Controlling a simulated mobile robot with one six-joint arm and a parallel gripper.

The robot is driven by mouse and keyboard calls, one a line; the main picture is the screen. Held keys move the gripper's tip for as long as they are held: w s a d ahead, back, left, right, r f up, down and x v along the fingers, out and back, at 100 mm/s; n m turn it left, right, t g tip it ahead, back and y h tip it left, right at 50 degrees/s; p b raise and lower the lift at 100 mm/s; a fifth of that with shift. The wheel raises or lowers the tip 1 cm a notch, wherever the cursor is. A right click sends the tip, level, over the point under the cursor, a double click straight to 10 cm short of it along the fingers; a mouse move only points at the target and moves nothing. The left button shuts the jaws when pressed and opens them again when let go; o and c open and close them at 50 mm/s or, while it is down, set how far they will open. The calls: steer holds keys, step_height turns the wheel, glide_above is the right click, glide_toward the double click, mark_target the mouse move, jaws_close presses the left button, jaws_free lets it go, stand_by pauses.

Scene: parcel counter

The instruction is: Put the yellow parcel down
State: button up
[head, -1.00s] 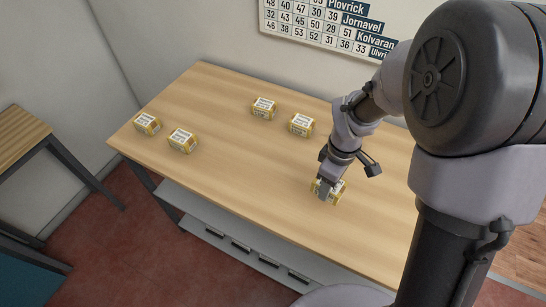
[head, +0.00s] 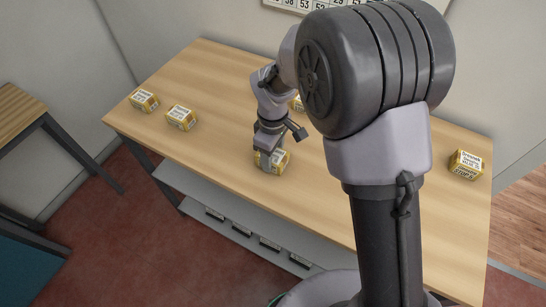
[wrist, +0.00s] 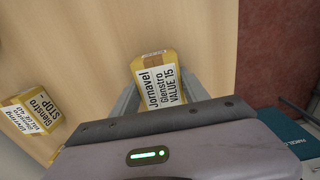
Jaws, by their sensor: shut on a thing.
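My gripper (head: 266,150) is shut on a yellow parcel (head: 277,163) over the front middle of the wooden table (head: 225,75). In the wrist view the held parcel (wrist: 152,64) sits between the two grey fingers, its white label reading "Jornavel Glenstro VALUE 15". I cannot tell whether its underside touches the table top.
Two similar parcels stand at the table's left, one nearer the edge (head: 143,100) and one beside it (head: 181,117). Another (head: 297,103) is mostly hidden behind my arm. One marked "STOP" (head: 466,165) stands at the right. Bare wood lies left of the held parcel.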

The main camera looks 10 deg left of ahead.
steer(key=shift+r, duration=0.15)
steer(key=o, duration=1.5)
steer(key=shift+f, duration=0.2)
step_height(320, 180, up, 12)
steer(key=r+p, duration=0.1)
steer(key=p, duration=0.4)
steer(key=s+d+r+m+t+y, duration=0.1)
steer(key=s+d+r+m, duration=0.15)
steer(key=d+r, duration=0.2)
steer(key=s+d+r+m+t, duration=0.1)
steer(key=d+r+m, duration=0.2)
steer(key=r+m, duration=0.15)
steer(key=s+d+r+m+t, duration=0.1)
steer(key=s+d+m, duration=0.2)
steer(key=s+m, duration=0.1)
steer(key=s+d+r+m+t, duration=0.1)
steer(key=s+d+r+m, duration=0.1)
steer(key=s, duration=0.4)
steer(key=s+d+r+m+t+y, duration=0.1)
steer(key=s+d+r+m, duration=0.1)
steer(key=s+d+m, duration=0.3)
steer(key=shift+m+t, duration=0.3)
steer(key=shift+t, duration=0.1)
